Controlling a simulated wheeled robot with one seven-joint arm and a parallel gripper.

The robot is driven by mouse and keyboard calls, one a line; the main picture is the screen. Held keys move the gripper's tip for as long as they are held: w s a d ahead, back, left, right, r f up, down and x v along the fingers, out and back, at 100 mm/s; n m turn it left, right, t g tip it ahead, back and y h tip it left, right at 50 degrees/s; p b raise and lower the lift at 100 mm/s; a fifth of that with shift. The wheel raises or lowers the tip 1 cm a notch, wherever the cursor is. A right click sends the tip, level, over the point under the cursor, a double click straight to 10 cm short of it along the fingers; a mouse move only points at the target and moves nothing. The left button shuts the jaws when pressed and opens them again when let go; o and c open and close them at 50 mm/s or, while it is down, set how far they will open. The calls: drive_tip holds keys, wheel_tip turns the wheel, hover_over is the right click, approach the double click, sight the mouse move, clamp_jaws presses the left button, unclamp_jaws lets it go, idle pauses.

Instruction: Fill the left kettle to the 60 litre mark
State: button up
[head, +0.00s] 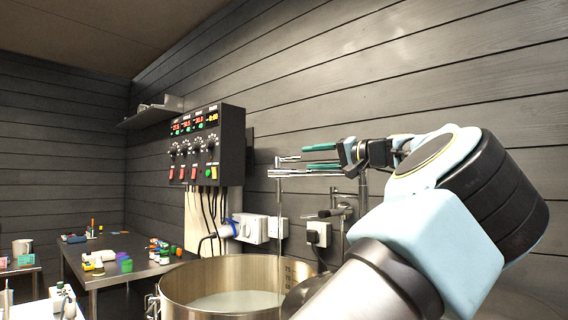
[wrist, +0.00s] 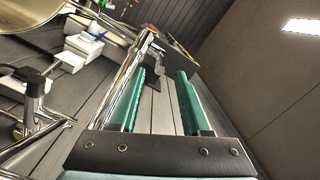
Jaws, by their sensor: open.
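The steel kettle (head: 177,287) stands at the bottom middle of the head view, with pale liquid (head: 238,301) in it. Level marks (head: 287,271) show on its inner wall, too small to read surely. A chrome swing pipe (head: 300,174) reaches over it, with a thin vertical line below its end; I cannot tell pipe from stream. My gripper (head: 306,158) is open by the pipe, its teal fingers level. In the wrist view my gripper (wrist: 158,72) has empty space between its fingers, and a chrome pipe (wrist: 144,50) runs beside the left finger. Contact is unclear.
A control box (head: 207,145) with red displays, knobs and switches hangs on the wall. A chrome tap (head: 330,212) and sockets (head: 262,228) are behind the kettle. A table (head: 140,268) with small coloured items stands left. My arm fills the right side.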

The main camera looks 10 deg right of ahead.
sight(281, 159)
drive_tip(key=n, duration=0.7)
drive_tip(key=shift+d+n+b, duration=0.1)
drive_tip(key=shift+n+b, duration=0.2)
drive_tip(key=n, duration=0.7)
drive_tip(key=shift+r, duration=0.1)
drive_tip(key=p+x, duration=0.3)
drive_tip(key=x, duration=0.6)
drive_tip(key=shift+w+r+p, duration=0.1)
drive_tip(key=shift+w+p, duration=0.15)
drive_tip(key=shift+p, duration=0.05)
drive_tip(key=shift+w+a, duration=0.45)
drive_tip(key=shift+a, duration=0.05)
clamp_jaws()
